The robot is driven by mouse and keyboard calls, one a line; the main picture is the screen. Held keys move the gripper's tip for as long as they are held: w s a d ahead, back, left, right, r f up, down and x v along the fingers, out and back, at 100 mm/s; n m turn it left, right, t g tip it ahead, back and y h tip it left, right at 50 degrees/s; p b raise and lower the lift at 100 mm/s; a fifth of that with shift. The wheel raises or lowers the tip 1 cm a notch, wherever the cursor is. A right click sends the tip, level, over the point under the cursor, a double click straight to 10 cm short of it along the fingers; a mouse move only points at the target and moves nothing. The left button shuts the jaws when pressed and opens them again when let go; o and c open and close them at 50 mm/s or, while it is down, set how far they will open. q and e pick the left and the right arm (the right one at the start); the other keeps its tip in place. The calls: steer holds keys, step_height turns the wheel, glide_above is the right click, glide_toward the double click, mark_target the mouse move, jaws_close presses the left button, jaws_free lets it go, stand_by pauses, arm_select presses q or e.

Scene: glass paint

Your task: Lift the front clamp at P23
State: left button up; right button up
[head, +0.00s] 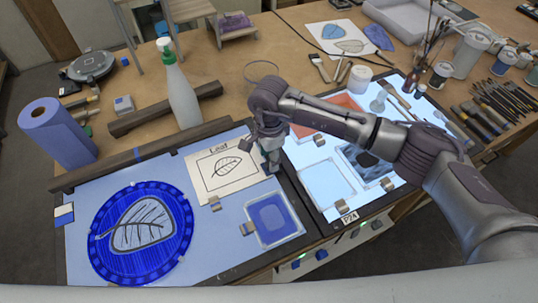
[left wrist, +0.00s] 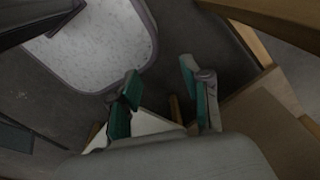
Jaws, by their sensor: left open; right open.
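On the lit panel at the right, a small metal clamp (head: 343,207) sits at the front edge of a clear pane (head: 325,183), just above a white label (head: 349,218) whose lettering is too small to read surely. Another clamp (head: 388,184) sits to its right and one (head: 319,138) at the back. My right gripper (head: 271,165) points down near the right edge of the leaf card, left of the pane and apart from the front clamp; it is open. My left gripper (left wrist: 163,98) is open and empty in the left wrist view, and it is out of the head view.
A leaf card (head: 225,172), a blue round plate with a leaf (head: 105,268) and a blue square tray (head: 270,200) lie on the left panel. Brushes and jars crowd the right. My right arm crosses the lit panel.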

steer(key=shift+f, duration=1.25)
jaws_close()
